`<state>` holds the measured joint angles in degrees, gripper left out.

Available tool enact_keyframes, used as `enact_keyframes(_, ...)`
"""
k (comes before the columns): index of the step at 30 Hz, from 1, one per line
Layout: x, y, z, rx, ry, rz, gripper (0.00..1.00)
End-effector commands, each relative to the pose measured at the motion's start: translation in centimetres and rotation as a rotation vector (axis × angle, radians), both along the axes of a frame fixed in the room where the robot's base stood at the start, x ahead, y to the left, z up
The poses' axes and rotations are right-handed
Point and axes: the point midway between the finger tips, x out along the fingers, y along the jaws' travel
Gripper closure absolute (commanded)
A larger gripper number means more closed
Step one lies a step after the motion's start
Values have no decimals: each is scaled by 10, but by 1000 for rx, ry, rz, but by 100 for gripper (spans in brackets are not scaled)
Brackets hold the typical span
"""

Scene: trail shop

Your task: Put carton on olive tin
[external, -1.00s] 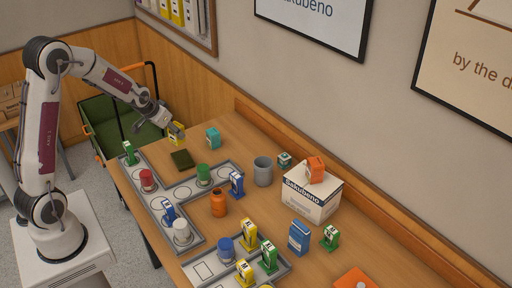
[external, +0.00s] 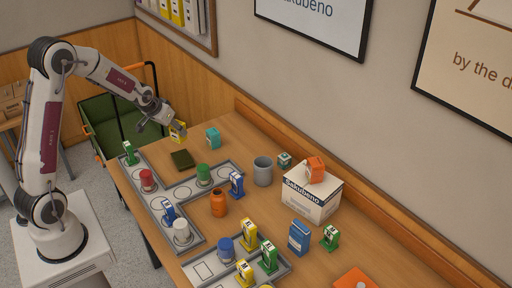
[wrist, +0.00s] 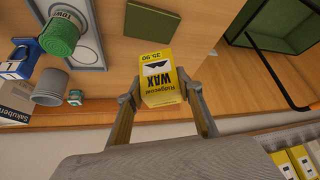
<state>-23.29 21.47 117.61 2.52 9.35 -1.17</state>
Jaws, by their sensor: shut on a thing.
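A yellow carton (wrist: 163,84) marked "WAX" is between my gripper's fingers (wrist: 166,104) in the wrist view, and the gripper is shut on it. In the external view the carton (external: 178,132) hangs from my gripper (external: 172,123) near the table's far left end. A flat, dark olive square tin (external: 182,159) lies on the table, below the carton in the picture.
A grey cup (external: 263,172) and a white Sakubeno box (external: 311,199) stand farther right. A green cart (external: 105,120) is beyond the table's left edge.

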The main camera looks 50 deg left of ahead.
Motion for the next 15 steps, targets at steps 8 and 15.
enact_keyframes(8, 0, 0, -28, 1, 1, 0, 89)
enact_keyframes(15, 0, 0, -44, -2, -2, 1, 89)
